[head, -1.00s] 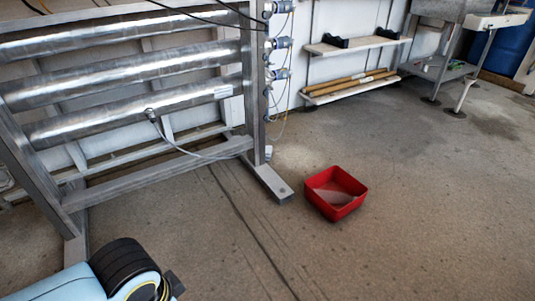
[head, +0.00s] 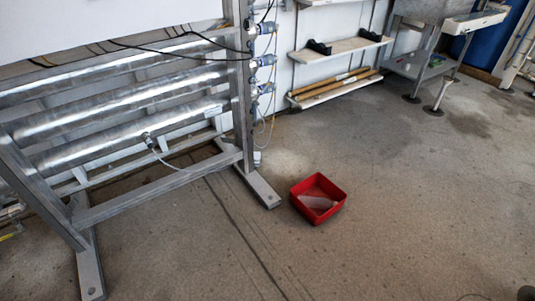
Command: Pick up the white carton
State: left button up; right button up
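I cannot make out a white carton for certain in the head view. A red open bin (head: 318,212) stands on the floor right of the steel frame's foot. A pale patch shows inside it, and I cannot tell what it is. Neither of my grippers can be made out. A small dark shape (head: 527,293) is cut off at the bottom right corner, and I cannot tell what it is.
A steel frame with shiny horizontal tubes (head: 120,115) fills the left. A wall shelf (head: 340,88) with long wooden pieces is at the back. A steel sink stand (head: 425,65) and a blue barrel (head: 490,45) are back right. The floor at right is open.

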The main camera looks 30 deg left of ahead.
aim_at(256, 155)
jog(key=i+z, duration=0.2)
jog(key=i, duration=0.75)
jog(key=i+j+z, duration=0.2)
jog(key=i, duration=1.9)
jog(key=i+u, duration=0.35)
jog(key=i+l+u, duration=0.15)
jog(key=u, duration=0.25)
jog(key=i+l+u, duration=0.2)
jog(key=u, duration=0.15)
jog(key=i+u, duration=0.15)
jog(key=u, duration=0.3)
jog(key=i+u, duration=0.15)
jog(key=u, duration=0.35)
jog(key=i+l+u, duration=0.15)
jog(key=u, duration=0.3)
jog(key=i+l+u, duration=0.1)
jog(key=u, duration=0.35)
jog(key=i+l+u, duration=0.1)
jog(key=l+u, duration=0.15)
jog(key=u, duration=0.25)
jog(key=l+u, duration=0.2)
jog(key=u, duration=0.25)
jog(key=i, duration=0.05)
